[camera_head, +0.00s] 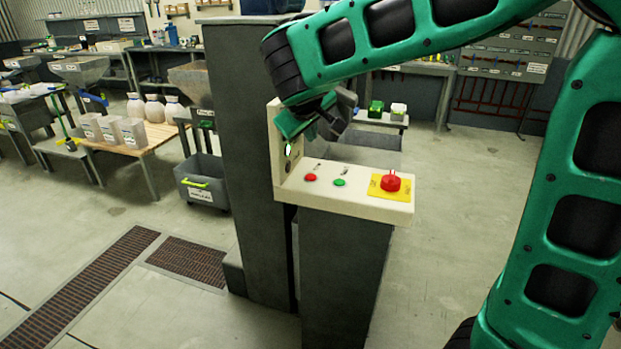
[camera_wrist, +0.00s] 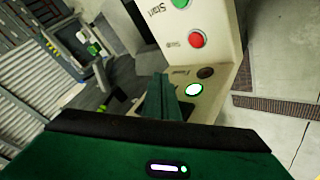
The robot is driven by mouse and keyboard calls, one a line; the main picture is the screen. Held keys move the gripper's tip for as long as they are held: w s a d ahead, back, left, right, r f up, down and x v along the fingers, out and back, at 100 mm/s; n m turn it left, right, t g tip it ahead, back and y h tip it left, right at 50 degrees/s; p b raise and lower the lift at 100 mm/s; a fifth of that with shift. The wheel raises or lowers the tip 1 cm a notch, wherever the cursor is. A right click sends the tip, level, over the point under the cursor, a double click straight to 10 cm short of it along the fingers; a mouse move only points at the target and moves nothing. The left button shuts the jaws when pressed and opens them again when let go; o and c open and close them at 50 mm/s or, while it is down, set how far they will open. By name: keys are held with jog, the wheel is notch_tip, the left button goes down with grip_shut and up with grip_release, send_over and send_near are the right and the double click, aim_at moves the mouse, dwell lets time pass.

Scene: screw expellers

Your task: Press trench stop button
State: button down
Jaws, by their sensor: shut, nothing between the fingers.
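A cream control panel (camera_head: 345,199) on a grey pedestal has a flat top and an upright plate. On the flat top are a red button (camera_head: 311,177) and a green button (camera_head: 340,182); their small labels are hard to read. The wrist view shows this red button (camera_wrist: 197,39) and the green one (camera_wrist: 181,3) by the word "Start". The upright plate carries a lit white-green button (camera_wrist: 193,90) and a dark round one (camera_wrist: 205,72). My gripper (camera_wrist: 168,97) is shut and empty, close to the upright plate. Whether it touches is unclear. I cannot tell which button is labelled trench stop.
A red emergency mushroom knob (camera_head: 391,182) on a yellow plate sits at the flat top's right end. A tall grey column (camera_head: 247,150) stands behind the panel's left. A grey bin (camera_head: 202,182) and a wooden table (camera_head: 150,140) stand further left. Floor at right is clear.

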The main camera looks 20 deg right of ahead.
aim_at(310, 179)
jog(key=shift+f, duration=0.1)
jog(key=shift+f, duration=4.35)
jog(key=shift+s+f, duration=0.1)
jog(key=shift+f, duration=0.7)
jog(key=shift+r, duration=0.9)
jog(key=shift+r, duration=2.5)
